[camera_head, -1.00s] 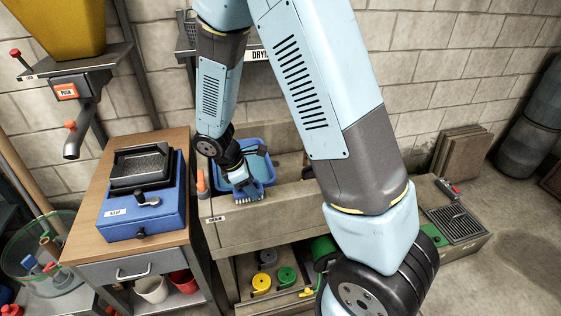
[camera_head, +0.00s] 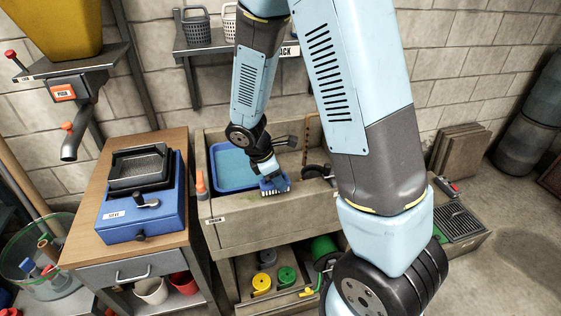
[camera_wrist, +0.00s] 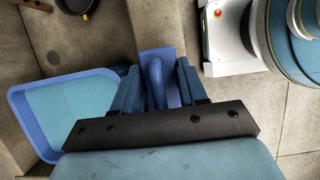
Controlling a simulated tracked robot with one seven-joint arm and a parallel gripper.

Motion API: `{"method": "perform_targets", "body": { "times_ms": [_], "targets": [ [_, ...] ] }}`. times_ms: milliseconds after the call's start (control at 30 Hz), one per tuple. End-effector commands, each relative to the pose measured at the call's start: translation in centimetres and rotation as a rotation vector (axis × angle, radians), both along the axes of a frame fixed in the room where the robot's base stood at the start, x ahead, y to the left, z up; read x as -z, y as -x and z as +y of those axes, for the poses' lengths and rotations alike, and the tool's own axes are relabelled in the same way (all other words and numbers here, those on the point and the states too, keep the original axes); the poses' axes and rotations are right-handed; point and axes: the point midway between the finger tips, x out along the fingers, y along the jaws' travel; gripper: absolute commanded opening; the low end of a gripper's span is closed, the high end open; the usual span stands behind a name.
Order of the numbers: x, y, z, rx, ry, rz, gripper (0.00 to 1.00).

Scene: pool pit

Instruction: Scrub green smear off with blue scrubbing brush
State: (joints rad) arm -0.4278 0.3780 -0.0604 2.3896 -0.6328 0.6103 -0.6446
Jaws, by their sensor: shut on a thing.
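My gripper (camera_head: 266,174) is shut on the blue scrubbing brush (camera_head: 275,187), over the front wall of the grey stone sink (camera_head: 262,232). The brush's pale bristles point down near the top of the wall; I cannot tell whether they touch it. In the wrist view the brush's blue back and handle (camera_wrist: 155,58) sit between the two fingers of my gripper (camera_wrist: 157,84).
A blue tub of water (camera_head: 233,166) stands in the sink's left part, left of my gripper. An orange bottle (camera_head: 201,184) stands at the left. A wooden table (camera_head: 176,146) bears a blue box (camera_head: 140,213).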

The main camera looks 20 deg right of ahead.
Motion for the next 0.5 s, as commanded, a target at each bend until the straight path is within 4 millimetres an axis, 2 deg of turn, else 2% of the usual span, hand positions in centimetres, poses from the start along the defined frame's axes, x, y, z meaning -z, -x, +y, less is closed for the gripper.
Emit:
{"method": "perform_targets", "body": {
  "times_ms": [500],
  "targets": [
    [-4.7,0.0,0.2,-0.004,-0.001,-0.002,0.04]
  ]
}}
